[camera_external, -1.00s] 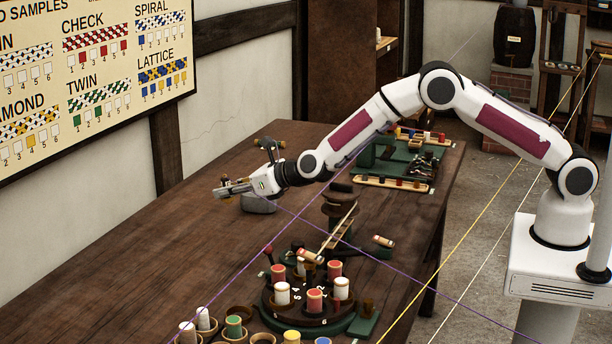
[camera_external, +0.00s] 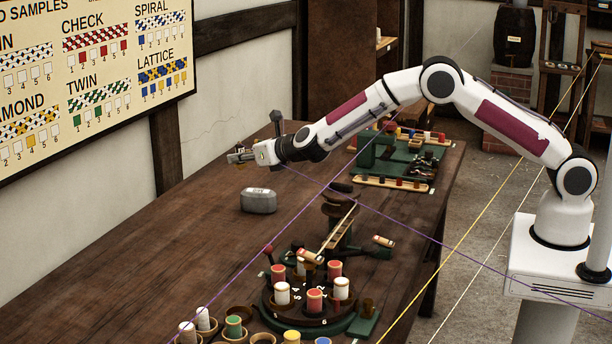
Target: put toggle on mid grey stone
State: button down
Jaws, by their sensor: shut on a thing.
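The mid grey stone (camera_external: 258,201) is a rounded grey block lying on the dark wooden table, its top bare. My gripper (camera_external: 237,156) is above the table, higher than the stone and a little to its left in the picture, apart from it. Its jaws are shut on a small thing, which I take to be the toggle. The toggle is too small and too covered by the fingers to make out its shape.
A turntable (camera_external: 315,305) with several red and white spools stands at the front, with cups of spools beside it. A green board (camera_external: 400,155) with small parts lies at the back right. Purple cords cross the view. The table left of the stone is clear.

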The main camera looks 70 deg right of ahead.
jog(key=s+d+r+m+g+h, duration=0.1)
jog(key=d+m+h, duration=0.1)
jog(key=d, duration=0.4)
jog(key=shift+s+d+r+m+h, duration=0.3)
jog(key=shift+s+d+r+h, duration=0.05)
jog(key=shift+h, duration=0.15)
send_over(258, 191)
jog(key=shift+f, duration=3.15)
jog(key=shift+f, duration=1.85)
jog(key=shift+f, duration=0.2)
